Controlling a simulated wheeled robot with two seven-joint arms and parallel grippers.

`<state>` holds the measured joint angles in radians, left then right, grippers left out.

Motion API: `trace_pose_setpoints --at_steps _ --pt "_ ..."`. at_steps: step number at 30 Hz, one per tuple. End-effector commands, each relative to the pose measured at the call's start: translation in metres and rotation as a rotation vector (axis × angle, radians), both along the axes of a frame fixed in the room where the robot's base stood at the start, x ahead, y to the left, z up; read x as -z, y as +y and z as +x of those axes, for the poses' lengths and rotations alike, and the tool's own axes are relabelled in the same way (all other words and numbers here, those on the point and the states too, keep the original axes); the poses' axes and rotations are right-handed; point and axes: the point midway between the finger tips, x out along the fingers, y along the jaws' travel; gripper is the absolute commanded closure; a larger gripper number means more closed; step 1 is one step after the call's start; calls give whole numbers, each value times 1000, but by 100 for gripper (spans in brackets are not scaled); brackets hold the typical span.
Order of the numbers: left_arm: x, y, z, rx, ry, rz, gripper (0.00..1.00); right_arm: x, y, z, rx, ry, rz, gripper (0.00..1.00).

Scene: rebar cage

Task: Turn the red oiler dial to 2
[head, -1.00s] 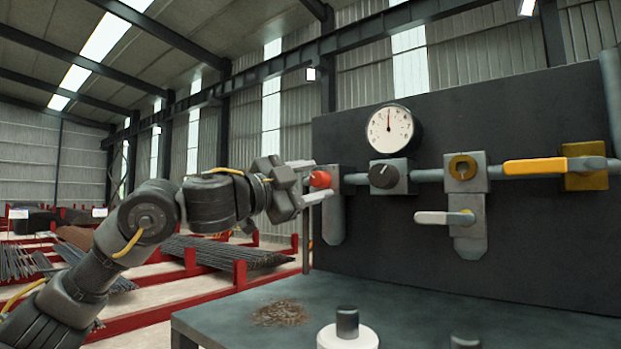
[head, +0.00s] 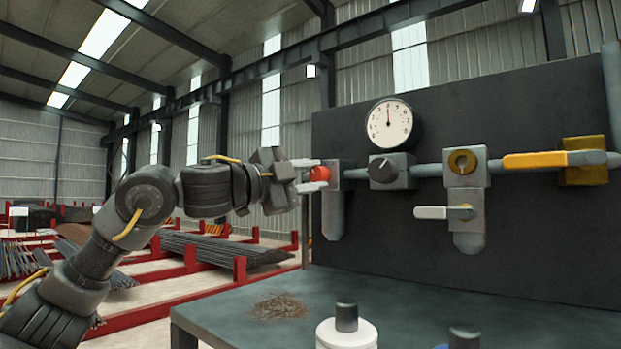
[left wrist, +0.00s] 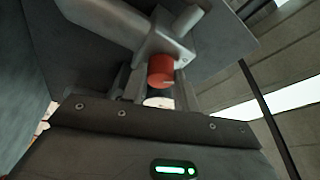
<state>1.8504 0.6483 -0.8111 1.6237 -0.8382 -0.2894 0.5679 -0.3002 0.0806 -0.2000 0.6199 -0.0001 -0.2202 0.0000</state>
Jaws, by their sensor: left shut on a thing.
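The red oiler dial (head: 320,174) is a small red knob at the left end of the grey pipe on the dark panel. In the left wrist view the red dial (left wrist: 160,71) shows at the upper middle, under a grey block. No numbers on it can be read. My left gripper (head: 311,174) comes at it from the left and is shut on it, with one finger above and one below in the head view. My right gripper is not in view.
A round gauge (head: 389,122) sits above a black knob (head: 383,171) to the right. Farther right are a brass fitting (head: 462,162), a white lever (head: 431,212) and a yellow lever (head: 535,160). A white cylinder (head: 347,335) stands on the bench (head: 245,312).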

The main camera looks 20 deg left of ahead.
Motion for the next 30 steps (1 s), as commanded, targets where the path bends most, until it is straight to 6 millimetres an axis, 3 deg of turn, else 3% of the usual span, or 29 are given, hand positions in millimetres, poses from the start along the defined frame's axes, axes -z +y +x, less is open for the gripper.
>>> trace_pose_setpoints --at_steps 18,30 --pt "-2 0 0 2 -206 524 93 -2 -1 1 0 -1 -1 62" --pt "-2 -1 0 4 -284 725 93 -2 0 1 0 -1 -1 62"
